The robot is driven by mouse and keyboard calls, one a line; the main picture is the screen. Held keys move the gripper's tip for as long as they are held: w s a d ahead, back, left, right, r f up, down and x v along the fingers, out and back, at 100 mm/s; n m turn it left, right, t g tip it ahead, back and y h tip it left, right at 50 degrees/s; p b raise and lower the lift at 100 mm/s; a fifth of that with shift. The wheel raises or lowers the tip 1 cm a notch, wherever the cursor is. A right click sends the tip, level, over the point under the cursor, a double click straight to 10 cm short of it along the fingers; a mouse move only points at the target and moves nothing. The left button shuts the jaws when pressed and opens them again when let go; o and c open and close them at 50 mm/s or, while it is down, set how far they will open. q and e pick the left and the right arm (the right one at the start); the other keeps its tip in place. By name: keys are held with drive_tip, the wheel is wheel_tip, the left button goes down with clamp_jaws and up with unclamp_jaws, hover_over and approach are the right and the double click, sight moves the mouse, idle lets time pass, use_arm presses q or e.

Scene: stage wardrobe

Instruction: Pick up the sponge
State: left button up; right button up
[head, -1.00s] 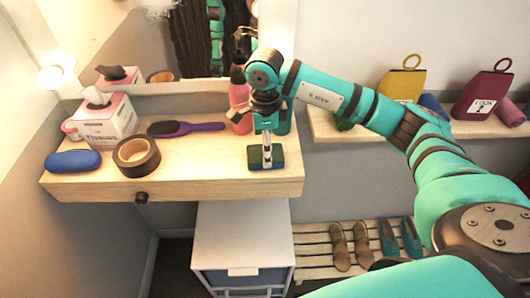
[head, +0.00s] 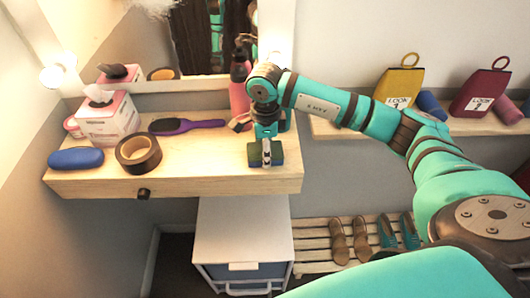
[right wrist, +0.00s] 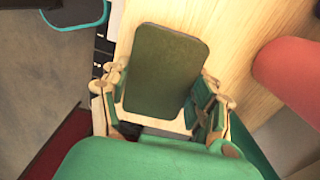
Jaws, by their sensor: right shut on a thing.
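The sponge (head: 278,155) is a small dark green block at the front right of the wooden dressing table (head: 215,180). In the right wrist view the sponge (right wrist: 167,65) fills the middle, its broad olive face toward the camera. My right gripper (head: 266,147) comes down over it from above. In the right wrist view my right gripper (right wrist: 160,105) has a finger on each side of the sponge and is shut on it. The fingers hide part of the sponge in the head view. I cannot tell whether it is clear of the tabletop. My left gripper is not in view.
A pink bottle (head: 239,95) stands close behind my right gripper. A purple hairbrush (head: 187,125), tape roll (head: 138,154), tissue box (head: 108,118) and blue case (head: 76,158) lie to the left. A white drawer unit (head: 243,235) stands below the table edge.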

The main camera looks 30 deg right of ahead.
drive_tip(key=shift+r, duration=0.15)
drive_tip(key=shift+r+b, duration=0.55)
drive_tip(key=shift+r, duration=0.05)
drive_tip(key=shift+s+a+r+b, duration=0.15)
drive_tip(key=shift+r+b, duration=0.15)
drive_tip(key=shift+r, duration=0.15)
drive_tip(key=shift+s+a+r+b, duration=0.15)
drive_tip(key=shift+r+b, duration=0.15)
drive_tip(key=shift+r, duration=0.15)
drive_tip(key=s+a+r+b, duration=0.1)
drive_tip(key=s+a+b, duration=0.1)
drive_tip(key=s+a, duration=0.2)
drive_tip(key=s+a+b, duration=0.2)
drive_tip(key=s+a, duration=0.2)
drive_tip(key=s, duration=0.5)
drive_tip(key=shift+r, duration=0.4)
drive_tip(key=shift+o, duration=0.9)
drive_tip(key=c, duration=0.5)
